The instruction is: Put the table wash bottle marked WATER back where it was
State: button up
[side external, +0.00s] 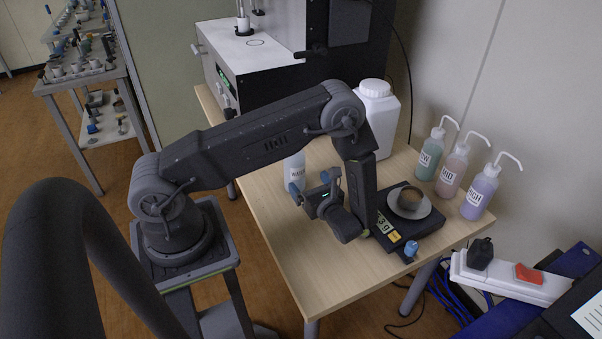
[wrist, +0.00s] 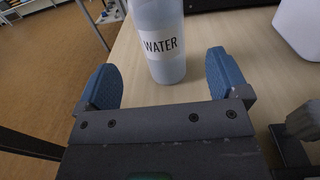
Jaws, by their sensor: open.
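The wash bottle marked WATER (wrist: 160,62) stands upright on the wooden table, its label facing my gripper in the wrist view. Its top is cut off there. In the side view the bottle (side external: 294,165) shows only partly, behind my arm and gripper. My gripper (side external: 312,184) is open, low over the table, with its blue fingertips pointing toward the bottle. In the wrist view, the fingers of my gripper (wrist: 162,68) lie left and right of the bottle's lower part, with a gap on each side. Nothing is held.
A balance (side external: 425,222) with a dish (side external: 427,207) stands right of my gripper. Three other wash bottles, green (side external: 430,155), pink (side external: 453,171) and purple (side external: 479,194), stand along the wall side. A white jug (side external: 377,108) and the analyser (side external: 265,85) stand behind. The table's front (side external: 310,265) is clear.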

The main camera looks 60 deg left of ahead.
jog(key=d, duration=0.3)
jog(key=shift+r, duration=0.1)
jog(key=s+d+r+n+t+h, duration=0.2)
jog(key=s+d+r+n+h, duration=0.2)
jog(key=r, duration=0.5)
jog(key=s+d+r+n+t+h, duration=0.2)
jog(key=s+d+r+n+h, duration=0.2)
jog(key=r+n+h, duration=0.3)
jog(key=s+d+r+n+t+h, duration=0.2)
jog(key=s+d+r+n+h, duration=0.2)
jog(key=r, duration=0.9)
jog(key=s+n+h, duration=0.1)
jog(key=n+h, duration=0.1)
jog(key=shift+s+d+r+n+h, duration=0.2)
jog(key=shift+s+r+n+h, duration=0.1)
jog(key=shift+s+h, duration=0.1)
